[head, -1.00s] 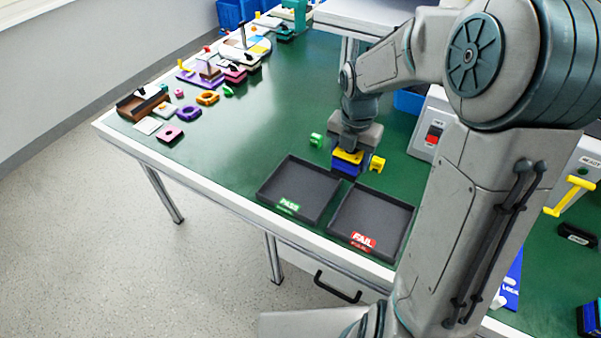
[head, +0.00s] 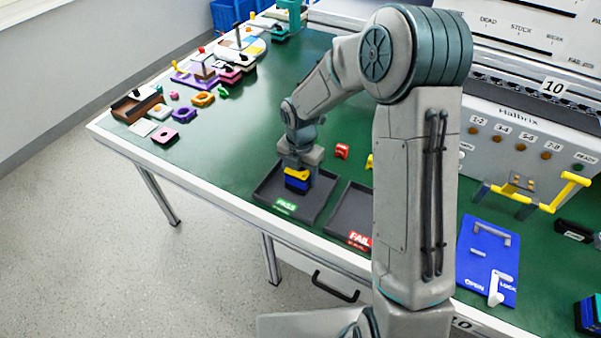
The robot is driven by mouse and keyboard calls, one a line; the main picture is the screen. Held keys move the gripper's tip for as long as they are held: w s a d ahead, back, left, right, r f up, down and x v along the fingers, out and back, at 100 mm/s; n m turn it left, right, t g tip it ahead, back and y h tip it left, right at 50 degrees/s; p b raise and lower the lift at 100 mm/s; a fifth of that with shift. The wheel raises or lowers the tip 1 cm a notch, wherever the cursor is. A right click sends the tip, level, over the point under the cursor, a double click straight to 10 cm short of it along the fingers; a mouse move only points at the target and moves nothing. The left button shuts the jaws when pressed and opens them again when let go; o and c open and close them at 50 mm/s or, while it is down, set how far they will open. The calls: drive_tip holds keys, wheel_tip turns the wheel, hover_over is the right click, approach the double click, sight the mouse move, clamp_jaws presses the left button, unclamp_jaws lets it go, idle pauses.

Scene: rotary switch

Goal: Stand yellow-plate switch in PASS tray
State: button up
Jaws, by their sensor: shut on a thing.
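My gripper (head: 299,164) points down and is shut on the yellow-plate switch. The switch (head: 297,183) shows a yellow plate on top and a blue body below, and looks about upright. It is over the inside of the PASS tray (head: 284,207), a dark tray with a green label, toward its back. I cannot tell whether its underside touches the tray floor. The fingertips largely merge with the switch at this size.
The FAIL tray (head: 350,239) is just right, partly behind my arm. A red piece (head: 342,151) and a partly hidden yellow piece stand behind the trays. Coloured parts, including a pink one (head: 164,135), lie at left. A blue OPEN/LOCK board (head: 487,262) is at right.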

drive_tip(key=shift+f, duration=0.2)
drive_tip(key=o, duration=1.1)
drive_tip(key=shift+r, duration=0.1)
